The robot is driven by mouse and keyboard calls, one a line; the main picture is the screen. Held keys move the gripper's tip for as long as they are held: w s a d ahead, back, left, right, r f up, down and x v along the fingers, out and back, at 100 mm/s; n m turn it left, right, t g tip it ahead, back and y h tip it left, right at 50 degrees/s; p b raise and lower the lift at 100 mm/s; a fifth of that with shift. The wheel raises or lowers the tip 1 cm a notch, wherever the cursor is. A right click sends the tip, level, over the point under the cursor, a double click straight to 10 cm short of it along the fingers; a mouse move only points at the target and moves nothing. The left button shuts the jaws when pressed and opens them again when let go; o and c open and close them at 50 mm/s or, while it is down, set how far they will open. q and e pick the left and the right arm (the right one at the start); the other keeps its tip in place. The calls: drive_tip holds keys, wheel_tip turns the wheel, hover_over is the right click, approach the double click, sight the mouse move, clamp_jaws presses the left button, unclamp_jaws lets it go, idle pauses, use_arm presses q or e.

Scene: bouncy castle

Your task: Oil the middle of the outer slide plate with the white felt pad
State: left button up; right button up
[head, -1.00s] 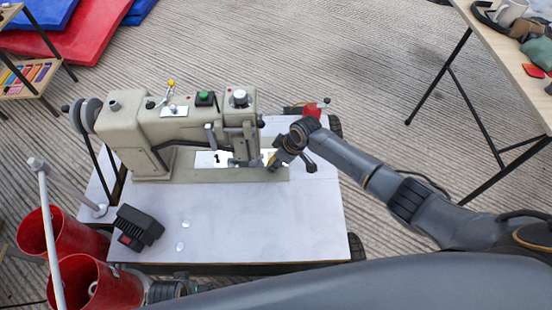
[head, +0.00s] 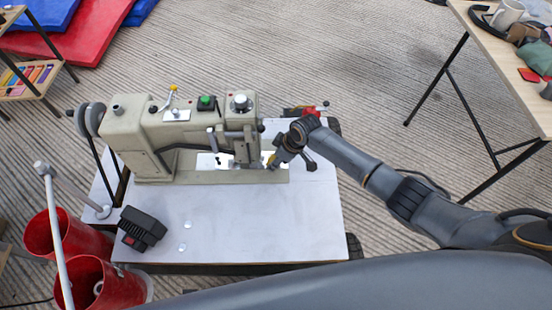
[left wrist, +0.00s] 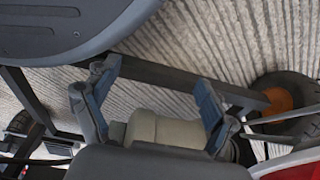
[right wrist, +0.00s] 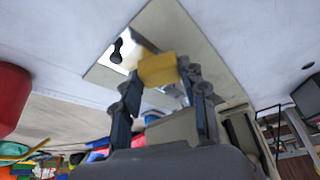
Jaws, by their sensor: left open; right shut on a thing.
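The beige sewing machine (head: 185,130) stands on a pale grey table (head: 260,225). A shiny slide plate (right wrist: 128,48) lies at the outer end of its bed, with a dark patch on it. My right gripper (head: 273,164) is at this end of the bed. It is shut on a yellow block (right wrist: 158,69), seen in the right wrist view against the plate's edge. The white felt face is hidden, and I cannot tell whether it touches the plate. My left gripper (left wrist: 152,95) is open below the table's near side, with a beige cylinder (left wrist: 165,131) by its fingers.
A black pedal-like box (head: 141,229) and two small clear discs lie on the table. Red bins (head: 67,235) and a pale pole stand at left. A red-handled item (head: 307,111) is behind my right gripper. A wooden table (head: 505,70) stands at right.

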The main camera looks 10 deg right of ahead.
drive_tip(key=shift+r+p, duration=0.5)
drive_tip(key=shift+r, duration=0.1)
drive_tip(key=shift+r+p, duration=0.6)
use_arm(q)
drive_tip(key=s+a+f+p, duration=0.1)
drive_tip(key=s+f, duration=0.4)
drive_tip(key=s, duration=0.6)
drive_tip(key=shift+s+a+f+g, duration=0.35)
drive_tip(key=shift+s+a+g, duration=0.05)
drive_tip(key=shift+a, duration=0.2)
use_arm(e)
drive_tip(key=shift+r, duration=0.75)
use_arm(q)
drive_tip(key=shift+p, duration=0.35)
use_arm(e)
drive_tip(key=shift+r, duration=0.1)
drive_tip(key=shift+r+p, duration=1.3)
drive_tip(key=shift+p, duration=0.05)
use_arm(q)
drive_tip(key=shift+s+a+r, duration=0.15)
drive_tip(key=shift+s+r, duration=0.75)
drive_tip(key=shift+r, duration=0.3)
use_arm(e)
drive_tip(key=shift+r, duration=0.1)
use_arm(q)
drive_tip(key=shift+r, duration=0.15)
use_arm(e)
drive_tip(key=shift+r, duration=0.1)
